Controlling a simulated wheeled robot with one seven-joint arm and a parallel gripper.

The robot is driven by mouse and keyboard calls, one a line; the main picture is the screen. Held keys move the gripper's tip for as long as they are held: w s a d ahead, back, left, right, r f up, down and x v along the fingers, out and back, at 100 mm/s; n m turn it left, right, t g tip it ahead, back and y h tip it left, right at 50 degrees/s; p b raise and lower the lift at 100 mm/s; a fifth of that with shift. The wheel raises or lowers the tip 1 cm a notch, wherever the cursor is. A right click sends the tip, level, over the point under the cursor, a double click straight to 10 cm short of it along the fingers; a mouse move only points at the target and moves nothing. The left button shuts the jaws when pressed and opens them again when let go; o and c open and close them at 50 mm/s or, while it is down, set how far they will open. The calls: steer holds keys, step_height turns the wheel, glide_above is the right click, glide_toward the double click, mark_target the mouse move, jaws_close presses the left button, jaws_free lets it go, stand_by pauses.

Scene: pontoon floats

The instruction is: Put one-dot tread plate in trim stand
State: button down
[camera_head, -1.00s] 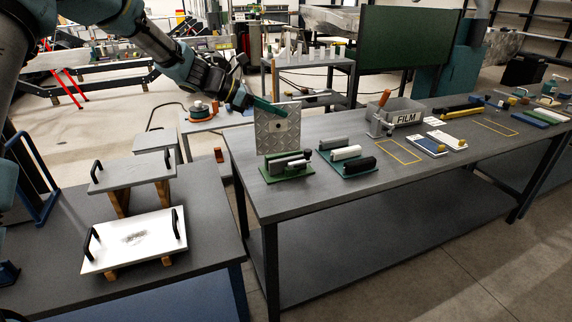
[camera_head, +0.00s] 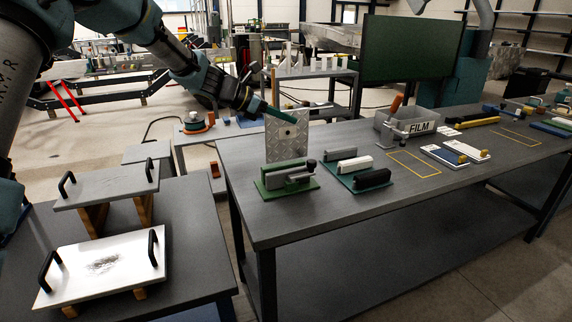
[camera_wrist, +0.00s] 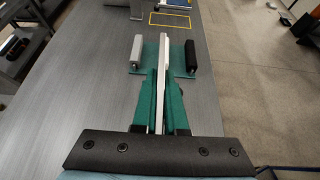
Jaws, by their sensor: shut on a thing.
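The one-dot tread plate (camera_head: 283,139) is a silvery diamond-pattern sheet with one dark dot on a pale patch. It is upright. My gripper (camera_head: 268,110) is shut on its upper left part. In the wrist view my gripper's green fingers (camera_wrist: 161,90) close on a pale strip seen edge-on. A green-based stand with grey bars (camera_head: 286,178) is in front of the plate and hides its lower edge, so I cannot tell whether they touch. Beside it is a teal-based stand (camera_head: 362,180) with grey, white and black bars. No label shows which is the trim stand.
A grey bin marked FILM (camera_head: 421,127) stands farther back right. Yellow outlines (camera_head: 413,164) mark bare table (camera_head: 330,220). A handled white plate (camera_head: 102,264) lies on the lower left bench. The front of the table is clear.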

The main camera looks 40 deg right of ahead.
mark_target(286, 143)
step_height(286, 143, down, 8)
steer(key=shift+r+p, duration=0.2)
steer(key=shift+p, duration=0.6)
steer(key=shift+f, duration=0.1)
steer(key=c, duration=1)
jaws_free()
steer(key=shift+o, duration=0.2)
steer(key=b+v, duration=0.3)
steer(key=v, duration=0.9)
steer(key=shift+a, duration=0.15)
